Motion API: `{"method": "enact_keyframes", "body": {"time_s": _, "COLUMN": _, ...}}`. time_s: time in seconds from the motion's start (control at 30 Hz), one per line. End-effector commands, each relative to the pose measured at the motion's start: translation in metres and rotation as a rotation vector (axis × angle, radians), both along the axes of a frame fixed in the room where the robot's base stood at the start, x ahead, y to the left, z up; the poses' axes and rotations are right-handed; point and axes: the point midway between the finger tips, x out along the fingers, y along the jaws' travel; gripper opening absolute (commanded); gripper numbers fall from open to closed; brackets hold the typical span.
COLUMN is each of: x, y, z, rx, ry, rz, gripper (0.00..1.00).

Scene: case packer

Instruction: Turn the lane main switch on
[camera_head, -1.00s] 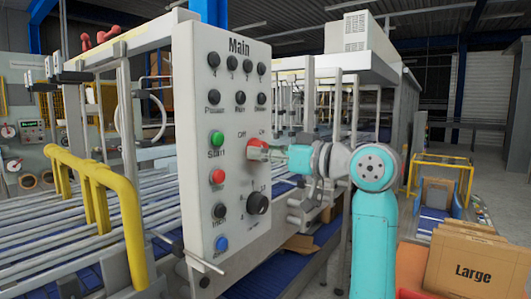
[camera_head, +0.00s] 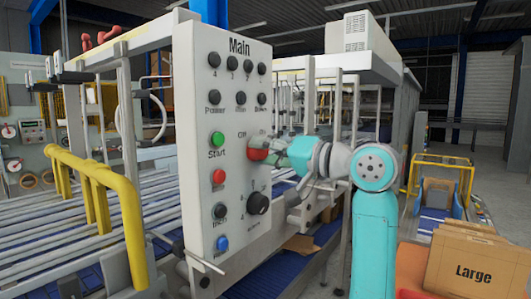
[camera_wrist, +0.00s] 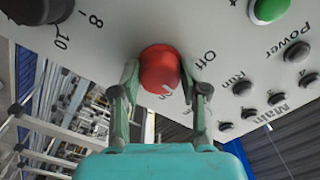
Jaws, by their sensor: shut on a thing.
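The lane main switch is a red rotary knob (camera_wrist: 159,70) on the grey-white "Main" panel (camera_head: 185,130). It also shows in the head view (camera_head: 257,147), partly behind the fingers. In the wrist view my gripper (camera_wrist: 157,90) has one finger on each side of the knob and is shut on it. The white mark on the knob lies at its lower right edge in this view, toward a label partly hidden by a finger. The "Off" label (camera_wrist: 204,57) is to the upper right of the knob.
A green Start button (camera_head: 217,139), a red button (camera_head: 218,176) and a blue button (camera_head: 222,243) sit left of the switch. A black dial (camera_head: 257,203) is just below it. Yellow rails (camera_head: 95,185) stand at left, a "Large" carton (camera_head: 472,270) at right.

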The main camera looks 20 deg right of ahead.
Motion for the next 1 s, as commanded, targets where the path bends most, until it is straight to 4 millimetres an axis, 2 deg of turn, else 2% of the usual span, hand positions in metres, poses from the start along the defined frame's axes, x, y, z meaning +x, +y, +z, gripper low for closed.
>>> {"method": "enact_keyframes", "body": {"time_s": 0.6, "x": 0.0000, "y": 0.0002, "z": 0.0004, "rx": 0.432, "ry": 0.317, "rz": 0.000, "gripper": 0.09}}
{"method": "enact_keyframes", "body": {"time_s": 1.0, "x": 0.0000, "y": 0.0002, "z": 0.0005, "rx": 0.562, "ry": 0.411, "rz": 0.000, "gripper": 0.09}}
